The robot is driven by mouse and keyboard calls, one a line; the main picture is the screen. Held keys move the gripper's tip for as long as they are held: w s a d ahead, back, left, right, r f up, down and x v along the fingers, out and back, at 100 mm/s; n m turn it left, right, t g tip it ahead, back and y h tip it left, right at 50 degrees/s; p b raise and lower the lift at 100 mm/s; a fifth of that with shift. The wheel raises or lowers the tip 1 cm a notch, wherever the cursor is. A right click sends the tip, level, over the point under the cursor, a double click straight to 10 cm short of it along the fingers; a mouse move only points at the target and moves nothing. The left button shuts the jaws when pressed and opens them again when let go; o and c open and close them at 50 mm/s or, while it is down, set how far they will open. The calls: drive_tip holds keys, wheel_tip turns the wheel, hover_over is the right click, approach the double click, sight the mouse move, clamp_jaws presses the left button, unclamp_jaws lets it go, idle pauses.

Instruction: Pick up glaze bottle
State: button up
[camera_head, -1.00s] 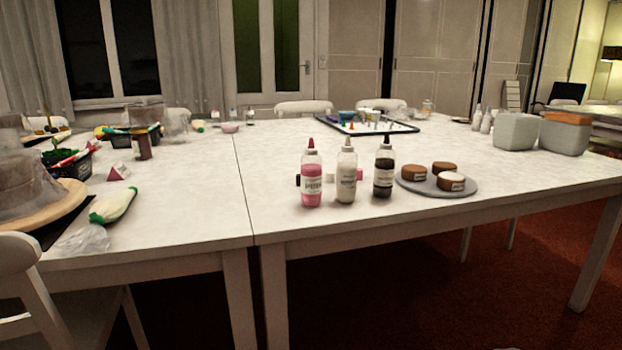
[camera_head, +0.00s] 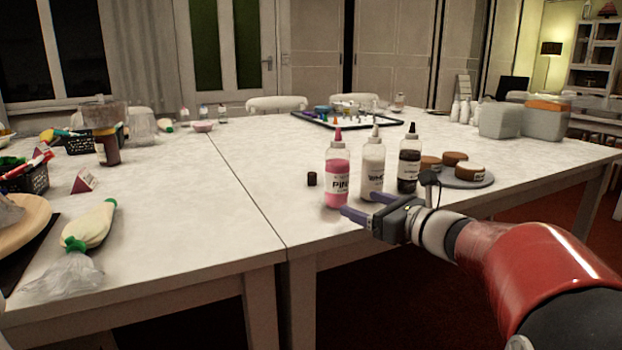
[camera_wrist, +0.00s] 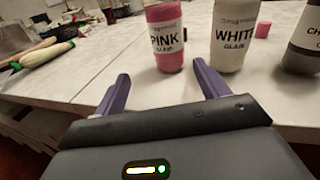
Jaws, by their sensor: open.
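Three glaze bottles stand upright in a row near the table's front edge. The pink bottle (camera_head: 337,172) is at the left, the white one (camera_head: 372,170) in the middle and the dark one (camera_head: 408,166) at the right. My gripper (camera_head: 360,204) is open and empty in front of the pink and white bottles. In the wrist view my open fingers (camera_wrist: 160,82) point toward the pink bottle (camera_wrist: 165,38), which stands ahead of the gap, apart from it. The white bottle (camera_wrist: 232,38) is just beyond the right finger. The dark bottle (camera_wrist: 304,42) is cut off at the right.
A grey plate (camera_head: 486,181) with brown cakes sits right of the bottles. A small dark cap (camera_head: 312,179) lies left of the pink bottle. A piping bag (camera_head: 92,225) lies at the left. The table between is clear.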

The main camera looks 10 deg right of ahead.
sight(345, 190)
drive_tip(key=shift+m, duration=0.5)
drive_tip(key=w, duration=0.1)
drive_tip(key=w+a, duration=0.1)
drive_tip(key=w, duration=0.3)
drive_tip(key=shift+w+a+r, duration=0.15)
drive_tip(key=shift+a+r, duration=0.05)
drive_tip(key=shift+a, duration=0.2)
drive_tip(key=x, duration=0.7)
drive_tip(key=shift+r, duration=0.1)
drive_tip(key=c, duration=0.8)
